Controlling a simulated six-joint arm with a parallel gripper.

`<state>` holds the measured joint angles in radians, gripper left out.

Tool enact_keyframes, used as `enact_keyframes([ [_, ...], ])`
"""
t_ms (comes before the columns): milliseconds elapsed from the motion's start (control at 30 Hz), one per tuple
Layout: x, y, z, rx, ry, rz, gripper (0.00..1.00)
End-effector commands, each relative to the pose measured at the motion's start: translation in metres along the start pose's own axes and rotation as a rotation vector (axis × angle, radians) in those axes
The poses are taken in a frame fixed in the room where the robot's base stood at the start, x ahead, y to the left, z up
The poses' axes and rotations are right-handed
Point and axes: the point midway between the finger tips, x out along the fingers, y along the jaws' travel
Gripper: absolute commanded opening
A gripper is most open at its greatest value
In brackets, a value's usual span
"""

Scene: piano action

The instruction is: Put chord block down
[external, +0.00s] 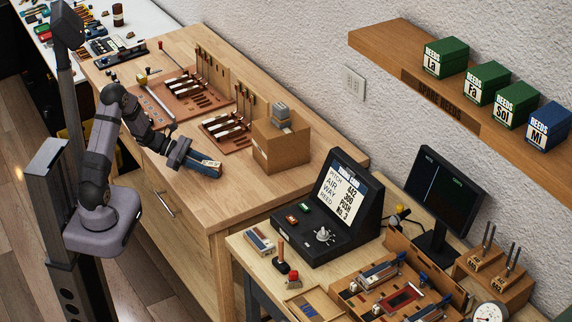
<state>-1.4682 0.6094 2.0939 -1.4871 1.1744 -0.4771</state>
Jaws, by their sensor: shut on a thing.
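My gripper (187,158) is shut on a blue-and-tan block, which I take to be the chord block (206,166). The block is low over the front part of the wooden workbench (230,190), left of a cardboard box. I cannot tell whether its underside touches the bench top. The jaws cover the block's left end.
Piano key models (226,130) and a larger key assembly (183,88) lie behind. Bare wood lies in front of the box. A black console (335,205) stands on the lower table at right.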

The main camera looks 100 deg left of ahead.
Motion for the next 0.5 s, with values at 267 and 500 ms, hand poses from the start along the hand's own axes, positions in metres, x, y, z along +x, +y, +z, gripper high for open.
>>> enact_keyframes([
  [267,0.0010,0.0004,-0.0022,0.002,0.000,0.001,0.02],
  [500,0.0024,0.0004,-0.0057,0.002,0.000,0.001,0.32],
])
